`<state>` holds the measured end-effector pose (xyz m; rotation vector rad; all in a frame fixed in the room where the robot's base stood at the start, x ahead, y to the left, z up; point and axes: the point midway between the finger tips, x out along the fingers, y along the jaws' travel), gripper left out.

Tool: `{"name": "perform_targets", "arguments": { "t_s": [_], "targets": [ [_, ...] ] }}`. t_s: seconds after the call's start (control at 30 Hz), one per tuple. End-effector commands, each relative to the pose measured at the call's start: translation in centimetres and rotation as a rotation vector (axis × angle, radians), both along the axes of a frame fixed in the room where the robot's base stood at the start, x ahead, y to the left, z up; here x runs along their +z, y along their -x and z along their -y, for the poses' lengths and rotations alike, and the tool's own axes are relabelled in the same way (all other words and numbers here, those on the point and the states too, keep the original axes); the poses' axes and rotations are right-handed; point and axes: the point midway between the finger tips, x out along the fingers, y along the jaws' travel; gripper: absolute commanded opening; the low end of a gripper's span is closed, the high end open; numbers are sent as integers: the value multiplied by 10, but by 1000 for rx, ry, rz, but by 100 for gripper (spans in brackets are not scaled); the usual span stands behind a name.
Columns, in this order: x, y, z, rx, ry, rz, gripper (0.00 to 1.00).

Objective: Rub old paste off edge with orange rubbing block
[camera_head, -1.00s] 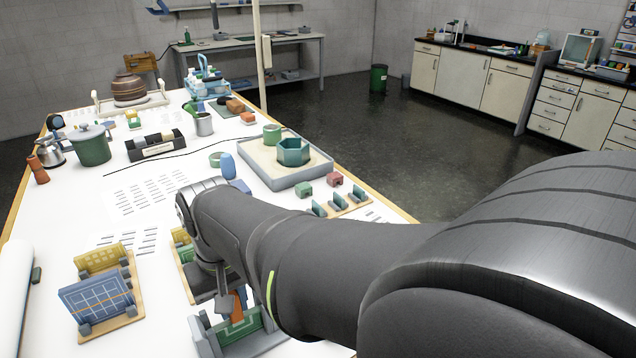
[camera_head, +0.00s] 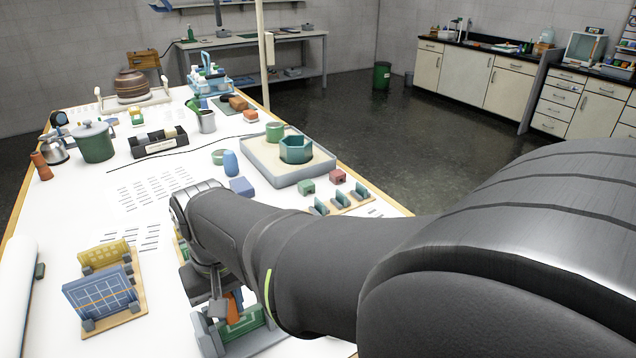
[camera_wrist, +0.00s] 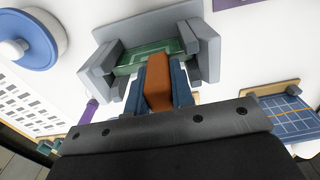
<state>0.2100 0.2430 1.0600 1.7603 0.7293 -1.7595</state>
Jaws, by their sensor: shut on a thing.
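The orange rubbing block (camera_wrist: 158,84) is held between the blue fingers of my gripper (camera_wrist: 158,92) in the wrist view. Its far end reaches the near edge of a green panel with pale lines (camera_wrist: 140,62); I cannot tell whether they touch. The panel stands in a grey holder (camera_wrist: 130,36) with upright side blocks. In the head view the orange block (camera_head: 234,304) shows below my wrist, just above the green panel (camera_head: 243,320) and its grey holder (camera_head: 208,338). My arm hides part of this. No paste can be made out on the edge.
A white roll (camera_head: 18,290) lies at the left edge. A grey tray (camera_head: 283,180) with green pots is farther back. White tabletop between is mostly clear.

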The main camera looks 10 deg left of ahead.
Motion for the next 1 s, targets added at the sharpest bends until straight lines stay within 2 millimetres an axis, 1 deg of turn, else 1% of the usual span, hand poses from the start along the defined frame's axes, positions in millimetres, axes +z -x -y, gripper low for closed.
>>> {"name": "perform_targets", "arguments": {
  "t_s": [0.1, 0.43, 1.0],
  "targets": [
    [0, 3, -3, 0, 1, -1, 3],
    [-1, 2, -2, -1, 0, -1, 3],
    [-2, -18, 19, -2, 4, -1, 3]
  ]
}}
